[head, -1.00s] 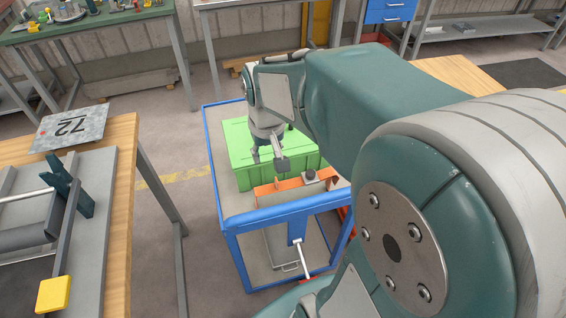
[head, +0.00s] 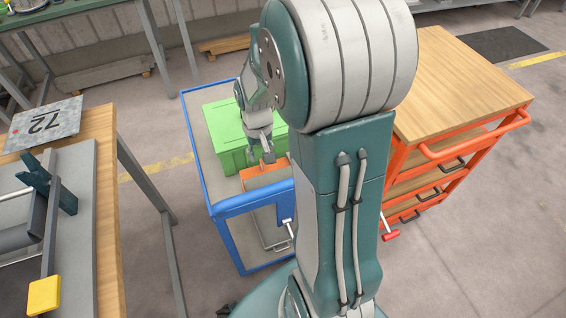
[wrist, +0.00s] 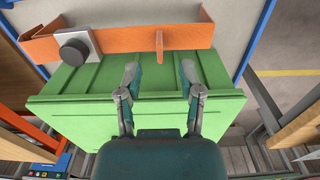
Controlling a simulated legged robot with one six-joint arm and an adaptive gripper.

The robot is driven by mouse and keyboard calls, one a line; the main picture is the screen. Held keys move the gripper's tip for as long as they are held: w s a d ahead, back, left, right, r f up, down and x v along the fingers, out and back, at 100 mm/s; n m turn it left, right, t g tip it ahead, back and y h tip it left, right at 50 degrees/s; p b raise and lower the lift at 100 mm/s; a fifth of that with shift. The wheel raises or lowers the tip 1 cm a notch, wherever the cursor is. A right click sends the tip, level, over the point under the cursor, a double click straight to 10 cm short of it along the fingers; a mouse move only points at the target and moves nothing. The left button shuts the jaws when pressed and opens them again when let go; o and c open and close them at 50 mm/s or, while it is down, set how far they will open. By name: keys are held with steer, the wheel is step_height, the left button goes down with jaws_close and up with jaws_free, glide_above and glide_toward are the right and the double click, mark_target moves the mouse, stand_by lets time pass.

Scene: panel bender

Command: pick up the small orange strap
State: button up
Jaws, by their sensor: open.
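The orange strap (wrist: 130,40) is a long thin bent strip with upturned ends and a small upright tab. In the wrist view it lies across the top, just past the edge of the green box. A grey block with a black knob (wrist: 75,48) sits against it near its left end. In the head view the strap (head: 252,171) shows in front of the green box, partly hidden by my arm. My gripper (wrist: 160,76) is open and empty. Its fingertips are over the green box's edge, short of the strap, with the tab lying ahead between them.
The green box (head: 224,118) stands on a grey-topped cart with a blue frame (head: 246,201). An orange trolley with a wooden top (head: 455,85) is to the right. A wooden bench with a 72 plate (head: 45,122) is to the left. Open floor lies between bench and cart.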

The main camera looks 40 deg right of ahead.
mark_target(261, 161)
step_height(261, 161, down, 4)
steer(key=shift+s+r, duration=0.15)
jaws_close()
steer(key=shift+r, duration=0.1)
